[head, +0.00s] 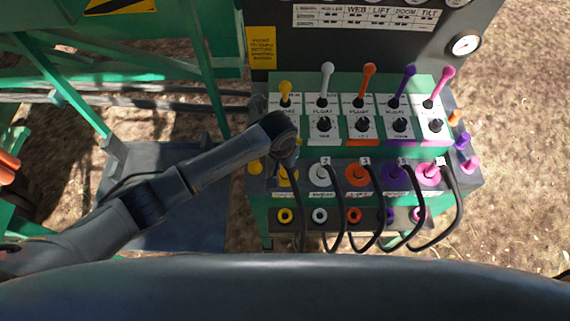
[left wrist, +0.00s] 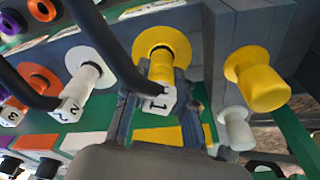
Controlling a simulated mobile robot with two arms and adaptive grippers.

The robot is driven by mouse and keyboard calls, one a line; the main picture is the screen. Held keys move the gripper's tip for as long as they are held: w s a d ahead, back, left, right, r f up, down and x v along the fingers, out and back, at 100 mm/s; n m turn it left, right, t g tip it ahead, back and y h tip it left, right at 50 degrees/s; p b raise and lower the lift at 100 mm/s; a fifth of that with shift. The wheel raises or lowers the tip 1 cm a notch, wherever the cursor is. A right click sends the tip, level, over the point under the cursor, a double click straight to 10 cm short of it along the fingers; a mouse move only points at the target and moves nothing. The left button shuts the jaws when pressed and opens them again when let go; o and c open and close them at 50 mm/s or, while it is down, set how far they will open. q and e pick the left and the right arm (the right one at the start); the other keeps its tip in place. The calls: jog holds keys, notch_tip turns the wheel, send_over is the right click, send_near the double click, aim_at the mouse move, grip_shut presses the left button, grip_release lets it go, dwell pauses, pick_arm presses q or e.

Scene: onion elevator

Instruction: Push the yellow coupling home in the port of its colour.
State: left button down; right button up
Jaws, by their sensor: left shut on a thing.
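The yellow coupling (left wrist: 160,72), with a white tag marked 1 and a black hose, sits at the round yellow port (left wrist: 178,42). My left gripper (left wrist: 158,105) is shut on the coupling, one finger on each side of it. In the head view my left wrist hangs over the yellow end of the port row, and the gripper (head: 284,160) is mostly hidden beneath it. Part of the yellow port (head: 288,178) shows there. The coupling lines up with the port; I cannot tell how deep it sits. My right gripper is not in view.
White, orange, purple and pink couplings (head: 429,173) with looping black hoses fill the row to the right. Coloured levers (head: 368,80) stand above it. A yellow capped knob (left wrist: 258,80) sticks out near the gripper. A lower row of rings (head: 320,215) runs below.

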pick_arm(q)
jog(key=shift+s, duration=0.1)
jog(key=c, duration=1)
grip_release()
jog(key=shift+f, duration=0.1)
jog(key=o, duration=0.4)
notch_tip(320, 180, up, 5)
jog(key=p, duration=0.5)
jog(key=shift+r, duration=1.1)
